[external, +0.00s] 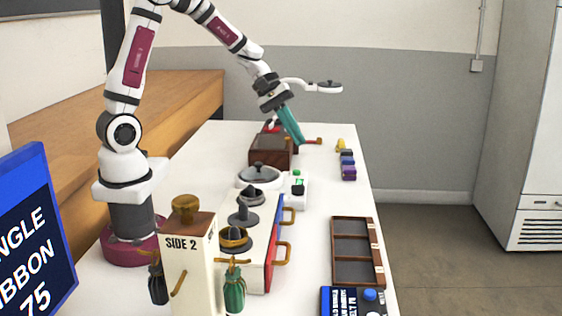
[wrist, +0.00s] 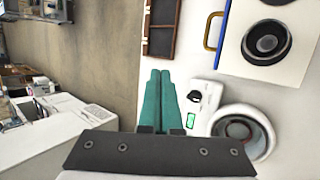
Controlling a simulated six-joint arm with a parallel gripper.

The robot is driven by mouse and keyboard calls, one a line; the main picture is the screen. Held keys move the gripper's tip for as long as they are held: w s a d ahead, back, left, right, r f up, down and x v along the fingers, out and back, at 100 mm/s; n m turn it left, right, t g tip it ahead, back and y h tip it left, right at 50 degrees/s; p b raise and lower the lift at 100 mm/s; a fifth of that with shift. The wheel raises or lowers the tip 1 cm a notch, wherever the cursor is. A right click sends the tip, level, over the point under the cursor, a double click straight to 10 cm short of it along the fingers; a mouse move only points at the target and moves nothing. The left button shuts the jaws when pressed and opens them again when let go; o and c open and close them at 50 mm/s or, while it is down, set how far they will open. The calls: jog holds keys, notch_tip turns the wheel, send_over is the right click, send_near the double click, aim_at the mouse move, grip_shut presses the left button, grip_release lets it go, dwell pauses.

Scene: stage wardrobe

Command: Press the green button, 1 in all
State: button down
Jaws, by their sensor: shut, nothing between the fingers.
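A small white device (external: 294,196) stands on the white table beside a round lidded pot. A small green patch (external: 297,173), which looks like the green button, is at its far end, with a black part nearer the external camera. In the wrist view the green patch (wrist: 190,120) is just right of the teal fingers, below the black part. My gripper (external: 301,142) points down beyond the device, by the brown box. Its teal fingers (wrist: 160,72) lie together, shut and empty. They appear apart from the device, and their height above the table is hard to judge.
The round pot (external: 259,175), brown box (external: 270,152) and a white box with brass handles (external: 263,240) crowd the left of the device. A compartment tray (external: 352,250) and several small coloured items (external: 348,172) lie to the right. Table between them is clear.

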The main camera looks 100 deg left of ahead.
jog(key=s+a+f+n+t+y, duration=0.1)
jog(key=a+n, duration=0.4)
jog(key=a, duration=0.5)
jog(key=s+a+f+n+t+y, duration=0.1)
jog(key=a+f+n+y, duration=0.2)
jog(key=a, duration=0.6)
jog(key=f+n, duration=0.1)
jog(key=n, duration=0.1)
jog(key=shift+a+n+t, duration=0.35)
jog(key=shift+n+t, duration=0.05)
jog(key=shift+f, duration=0.1)
send_over(293, 174)
jog(key=shift+s+a+f, duration=0.1)
jog(key=shift+a+f, duration=0.1)
jog(key=shift+f, duration=2)
jog(key=shift+a+f, duration=0.15)
jog(key=shift+f, duration=2.05)
jog(key=shift+f, duration=0.4)
